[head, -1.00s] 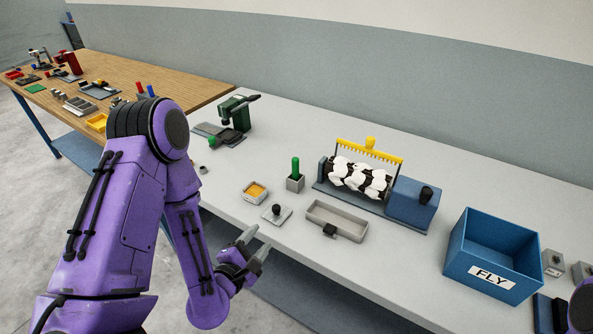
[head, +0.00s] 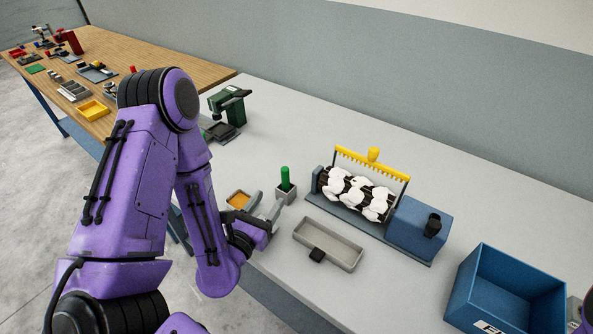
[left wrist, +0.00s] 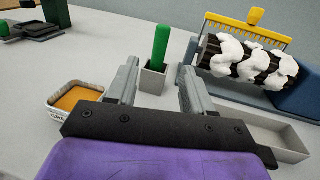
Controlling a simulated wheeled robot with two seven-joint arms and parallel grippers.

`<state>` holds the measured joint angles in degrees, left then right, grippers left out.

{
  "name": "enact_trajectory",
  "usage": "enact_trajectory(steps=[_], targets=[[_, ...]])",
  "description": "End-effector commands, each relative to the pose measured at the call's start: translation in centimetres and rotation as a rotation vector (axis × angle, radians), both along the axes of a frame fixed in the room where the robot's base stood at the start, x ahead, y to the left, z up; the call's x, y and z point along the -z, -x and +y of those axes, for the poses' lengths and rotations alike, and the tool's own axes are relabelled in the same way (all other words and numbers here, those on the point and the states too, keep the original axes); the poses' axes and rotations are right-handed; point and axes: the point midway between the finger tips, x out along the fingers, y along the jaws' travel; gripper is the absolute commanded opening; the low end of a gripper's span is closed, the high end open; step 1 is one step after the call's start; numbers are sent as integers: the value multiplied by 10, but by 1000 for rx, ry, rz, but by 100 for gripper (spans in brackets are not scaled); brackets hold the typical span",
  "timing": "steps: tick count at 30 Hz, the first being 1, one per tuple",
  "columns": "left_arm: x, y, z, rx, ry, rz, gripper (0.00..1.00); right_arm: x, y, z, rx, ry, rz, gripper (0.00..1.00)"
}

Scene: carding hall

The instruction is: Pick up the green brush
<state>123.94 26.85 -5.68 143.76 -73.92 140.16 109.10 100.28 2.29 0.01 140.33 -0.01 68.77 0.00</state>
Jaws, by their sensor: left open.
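The green brush (head: 285,178) stands upright in a small grey square cup (head: 286,195) on the grey table; only its green handle shows above the rim. It also shows in the left wrist view (left wrist: 161,46). My left gripper (head: 266,206) is open and empty, low over the table just in front of the cup. In the left wrist view its two fingers (left wrist: 159,76) point at the cup, with the brush and cup beyond and between the tips. Fingers and brush look apart. My right gripper is not in view.
An orange-filled tin (head: 239,200) lies left of the cup. A shallow grey tray (head: 328,257) lies to its right. Behind it stand a yellow comb (head: 372,162) over a white-tufted roller (head: 356,192) and a blue block (head: 418,228). A blue bin (head: 503,298) is at the right.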

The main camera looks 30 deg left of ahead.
Motion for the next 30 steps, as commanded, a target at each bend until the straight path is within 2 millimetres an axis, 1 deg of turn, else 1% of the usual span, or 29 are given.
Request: enact_trajectory(steps=[2,6,8,9,12,14,17,19,21,23,25,30], targets=[[2,-4,0,1,-3,-5,51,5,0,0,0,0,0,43],[6,-21,1,3,-6,-10,51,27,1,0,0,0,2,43],[6,-29,3,1,-3,-6,51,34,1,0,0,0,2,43],[3,-37,4,2,-5,-6,51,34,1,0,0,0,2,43],[2,-50,5,2,-2,-4,51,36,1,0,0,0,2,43],[0,-55,6,2,-3,-2,51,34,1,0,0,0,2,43],[-5,-69,8,1,-5,2,51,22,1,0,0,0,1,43],[-6,-83,9,1,-5,2,51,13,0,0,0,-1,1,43],[-4,-94,11,0,-5,1,51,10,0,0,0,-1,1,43],[-3,-101,12,-1,-4,0,51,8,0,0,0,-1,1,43],[-1,-104,13,-1,-3,1,51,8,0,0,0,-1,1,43],[0,-105,13,-2,-2,1,51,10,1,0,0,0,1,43]])
